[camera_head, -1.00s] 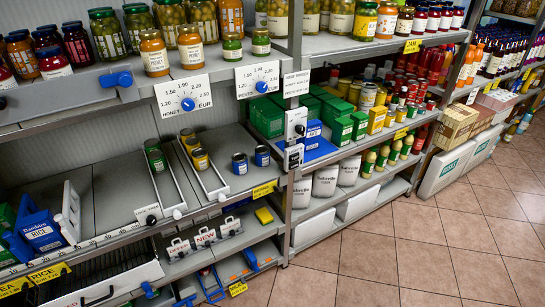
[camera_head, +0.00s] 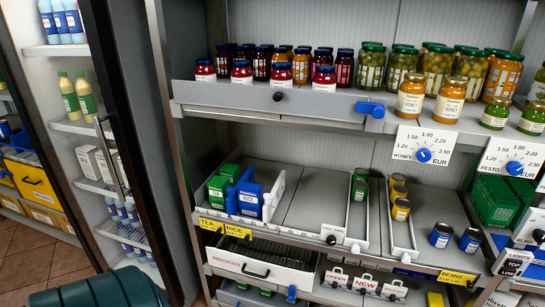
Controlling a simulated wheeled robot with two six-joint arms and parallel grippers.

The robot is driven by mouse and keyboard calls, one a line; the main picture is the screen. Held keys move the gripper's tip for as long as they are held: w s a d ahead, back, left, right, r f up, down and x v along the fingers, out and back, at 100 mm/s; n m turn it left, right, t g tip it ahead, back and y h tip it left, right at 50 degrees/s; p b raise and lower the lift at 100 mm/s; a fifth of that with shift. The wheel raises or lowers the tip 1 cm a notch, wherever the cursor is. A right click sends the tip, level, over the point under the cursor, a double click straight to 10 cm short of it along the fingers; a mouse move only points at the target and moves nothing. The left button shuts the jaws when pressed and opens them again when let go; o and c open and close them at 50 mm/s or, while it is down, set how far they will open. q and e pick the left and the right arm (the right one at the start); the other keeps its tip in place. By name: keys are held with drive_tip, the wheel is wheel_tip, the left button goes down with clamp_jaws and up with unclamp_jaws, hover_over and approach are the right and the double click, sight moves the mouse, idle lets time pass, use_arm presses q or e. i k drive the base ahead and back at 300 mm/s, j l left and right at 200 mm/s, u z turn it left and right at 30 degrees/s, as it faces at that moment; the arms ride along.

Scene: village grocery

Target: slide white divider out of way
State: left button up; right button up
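Several white dividers stand on the middle shelf (camera_head: 300,226). One white divider (camera_head: 273,197) stands just right of the blue rice packet (camera_head: 247,196), with green tea boxes (camera_head: 218,188) to the left. A second white divider (camera_head: 357,222) runs front to back further right, with a black knob (camera_head: 331,240) near its front end and a green can (camera_head: 360,187) beside it. Bare shelf lies between the first two. The frames do not single out one divider. Neither gripper is in view.
Jars and a blue slider (camera_head: 371,109) line the shelf above, with white price dials (camera_head: 424,156). Below are a white drawer (camera_head: 262,268) and small white labelled carriers (camera_head: 364,284). A cabinet with an open-looking door frame (camera_head: 130,150) stands left. A dark green object (camera_head: 90,289) fills the lower left.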

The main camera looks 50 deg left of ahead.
sight(271, 200)
drive_tip(key=u, duration=1.45)
